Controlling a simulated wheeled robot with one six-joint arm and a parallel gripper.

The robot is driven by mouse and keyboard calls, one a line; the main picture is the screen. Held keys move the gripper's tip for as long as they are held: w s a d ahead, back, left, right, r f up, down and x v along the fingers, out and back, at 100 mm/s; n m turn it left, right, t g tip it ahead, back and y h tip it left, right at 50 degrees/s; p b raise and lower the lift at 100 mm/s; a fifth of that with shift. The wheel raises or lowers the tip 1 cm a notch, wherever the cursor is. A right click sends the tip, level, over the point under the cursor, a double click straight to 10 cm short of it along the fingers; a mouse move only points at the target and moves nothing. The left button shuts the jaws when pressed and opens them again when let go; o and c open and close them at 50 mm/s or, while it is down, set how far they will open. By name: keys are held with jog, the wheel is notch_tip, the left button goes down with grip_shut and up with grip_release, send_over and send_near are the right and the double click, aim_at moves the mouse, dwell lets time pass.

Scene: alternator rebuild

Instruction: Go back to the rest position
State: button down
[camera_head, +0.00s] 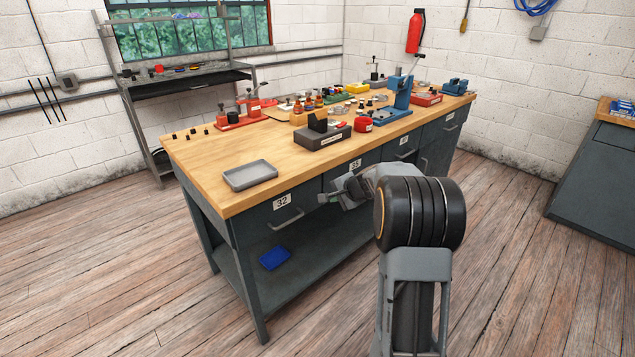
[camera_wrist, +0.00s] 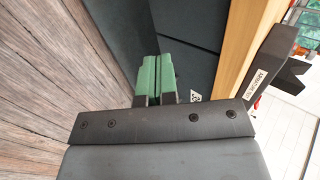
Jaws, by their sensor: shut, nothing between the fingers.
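My gripper (camera_head: 325,198) hangs in front of the workbench, beside the drawer fronts and below the level of the wooden top. In the wrist view its green finger pads (camera_wrist: 173,74) lie against each other, with nothing between them. The workbench (camera_head: 215,162) has a light wood top and dark grey drawers. In the wrist view its wood edge (camera_wrist: 240,50) runs to the right of the fingers. My arm covers part of the bench's front.
A grey tray (camera_head: 250,176) lies on the near left of the bench top. A dark block holder (camera_head: 322,136), a red round part (camera_head: 364,124) and a blue press (camera_head: 398,95) stand farther back. A blue bin (camera_head: 274,258) lies on the lower shelf. The floor in front is clear.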

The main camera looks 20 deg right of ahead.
jog(key=s+a+r+n+g+p, duration=0.1)
jog(key=s+a+n+g+p, duration=0.2)
jog(key=s, duration=0.5)
jog(key=s+a+r+n+g+p, duration=0.1)
jog(key=s+a+n+g+p, duration=0.15)
jog(key=s+a+n, duration=0.4)
jog(key=s+a+r+n+h+p, duration=0.1)
jog(key=s+a+r+n+p, duration=0.1)
jog(key=s+r+p, duration=0.3)
jog(key=s+a+r+n+h+p, duration=0.2)
jog(key=s+a+r+p, duration=0.2)
jog(key=s+r, duration=0.6)
jog(key=shift+p+v, duration=0.45)
jog(key=shift+v, duration=0.5)
jog(key=shift+s+n, duration=0.15)
jog(key=shift+n, duration=0.1)
